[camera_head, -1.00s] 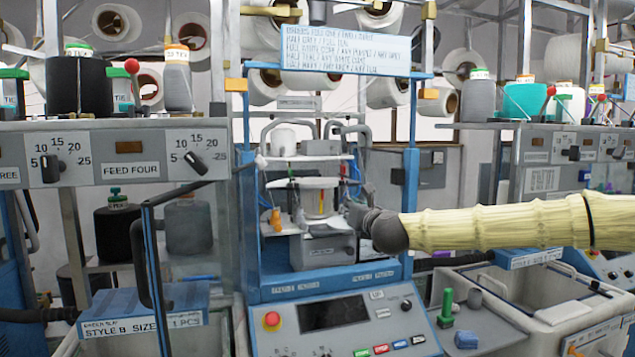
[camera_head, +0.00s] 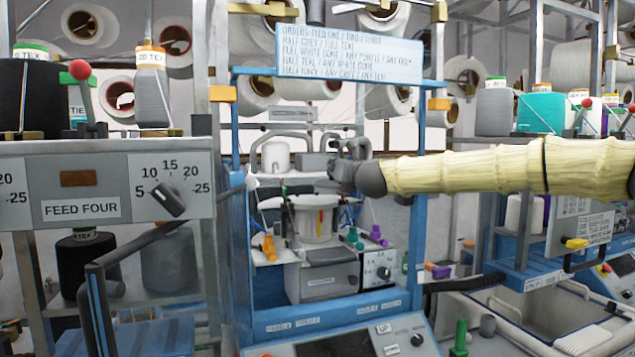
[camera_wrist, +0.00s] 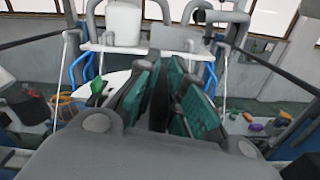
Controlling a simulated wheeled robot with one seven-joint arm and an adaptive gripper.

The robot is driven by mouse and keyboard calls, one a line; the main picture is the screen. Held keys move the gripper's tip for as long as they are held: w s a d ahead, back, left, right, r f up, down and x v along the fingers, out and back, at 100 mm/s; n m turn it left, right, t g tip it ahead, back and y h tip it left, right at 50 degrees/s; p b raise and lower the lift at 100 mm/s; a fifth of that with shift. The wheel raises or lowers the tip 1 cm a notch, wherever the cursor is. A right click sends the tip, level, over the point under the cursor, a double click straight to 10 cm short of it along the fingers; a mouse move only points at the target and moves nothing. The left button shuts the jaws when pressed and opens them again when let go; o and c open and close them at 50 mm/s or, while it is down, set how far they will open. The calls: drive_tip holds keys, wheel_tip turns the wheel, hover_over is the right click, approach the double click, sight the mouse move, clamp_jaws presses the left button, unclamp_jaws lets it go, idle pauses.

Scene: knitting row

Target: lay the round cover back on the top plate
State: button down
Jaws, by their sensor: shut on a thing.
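My gripper (camera_head: 343,172) reaches in from the right, level with the upper plates of the machine. The white top plate (camera_wrist: 100,47) lies beyond the fingers and carries a white cylinder (camera_wrist: 123,22). In the head view cover and plate blend, so I cannot tell whether they touch. A white drum (camera_head: 314,222) stands below the gripper.
Blue frame posts (camera_head: 417,190) stand on both sides of the work space. Orange (camera_head: 268,247) and purple (camera_head: 376,235) pieces sit beside the drum. A control box (camera_head: 376,270) lies below. Thin rods and blue tubes run near the plate.

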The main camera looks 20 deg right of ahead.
drive_tip(key=w+p, duration=0.1)
drive_tip(key=w, duration=0.2)
drive_tip(key=w+a+f+p, duration=0.1)
drive_tip(key=w, duration=0.3)
drive_tip(key=w+a+f, duration=0.1)
drive_tip(key=w, duration=0.2)
drive_tip(key=shift+w+f+p, duration=0.15)
drive_tip(key=shift+f+p, duration=0.05)
drive_tip(key=shift+p, duration=0.2)
drive_tip(key=shift+w+a+r+p, duration=0.35)
drive_tip(key=shift+w+a+f, duration=0.2)
drive_tip(key=shift+w+f, duration=0.05)
drive_tip(key=shift+w, duration=0.2)
drive_tip(key=shift+w+a+f, duration=0.15)
drive_tip(key=shift+w+f, duration=0.05)
drive_tip(key=shift+w, duration=0.25)
drive_tip(key=shift+w+f, duration=0.1)
drive_tip(key=shift+w, duration=0.25)
drive_tip(key=shift+d+f+p, duration=0.25)
drive_tip(key=shift+p, duration=0.3)
drive_tip(key=shift+s+f+p, duration=0.2)
drive_tip(key=shift+f+p, duration=0.1)
drive_tip(key=shift+f, duration=0.05)
drive_tip(key=shift+a+f+p, duration=0.1)
drive_tip(key=shift+f+p, duration=0.25)
drive_tip(key=shift+f, duration=0.45)
drive_tip(key=shift+w+f, duration=0.15)
drive_tip(key=shift+f, duration=0.2)
